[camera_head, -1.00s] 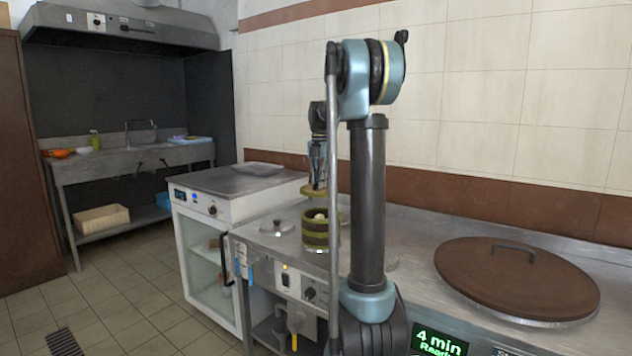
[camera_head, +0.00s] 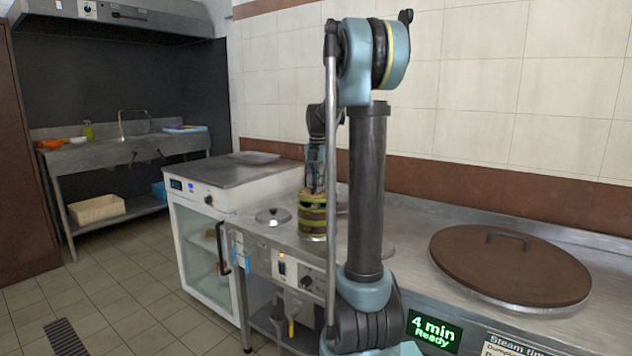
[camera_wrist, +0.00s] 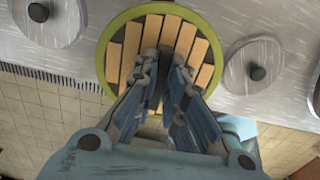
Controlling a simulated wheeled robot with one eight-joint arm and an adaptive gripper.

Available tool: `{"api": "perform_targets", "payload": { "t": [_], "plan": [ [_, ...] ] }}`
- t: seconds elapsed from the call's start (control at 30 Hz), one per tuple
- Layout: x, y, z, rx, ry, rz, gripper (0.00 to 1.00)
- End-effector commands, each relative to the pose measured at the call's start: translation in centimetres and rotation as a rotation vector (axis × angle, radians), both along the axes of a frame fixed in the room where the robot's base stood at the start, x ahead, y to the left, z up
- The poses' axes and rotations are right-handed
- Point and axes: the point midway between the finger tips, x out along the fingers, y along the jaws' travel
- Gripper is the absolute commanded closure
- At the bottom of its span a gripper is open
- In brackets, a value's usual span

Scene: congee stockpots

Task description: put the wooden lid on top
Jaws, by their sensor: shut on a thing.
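The wooden lid (camera_wrist: 122,52) shows in the wrist view as a round, slatted, pale-wood disc with a green rim. In the head view the lid (camera_head: 312,198) sits at the top of the banded wooden steamer basket (camera_head: 312,224), level and lined up with it as far as I can see. My gripper (camera_wrist: 164,62) is shut on the lid near its middle, pointing down from above. In the head view my gripper (camera_head: 315,188) is partly hidden by my own arm. The inside of the basket is hidden under the lid. Whether the lid rests fully on the rim is too small to tell.
A small metal lid (camera_head: 273,216) lies left of the basket on the steel counter. It and other metal lids (camera_wrist: 252,66) show around the wooden lid in the wrist view. A large brown lid (camera_head: 510,268) covers a pot at the right. A white cabinet (camera_head: 205,250) stands at left.

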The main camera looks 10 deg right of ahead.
Motion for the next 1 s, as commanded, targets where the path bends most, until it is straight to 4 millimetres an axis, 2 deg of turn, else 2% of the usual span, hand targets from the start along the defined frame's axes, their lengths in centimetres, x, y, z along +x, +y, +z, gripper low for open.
{"api": "perform_targets", "payload": {
  "t": [0.3, 1.0],
  "plan": [
    [0.0, 0.0, -1.4, 0.000, 0.000, 0.000, 1.00],
    [-0.1, 0.0, -1.5, 0.000, 0.000, 0.000, 1.00]
  ]
}}
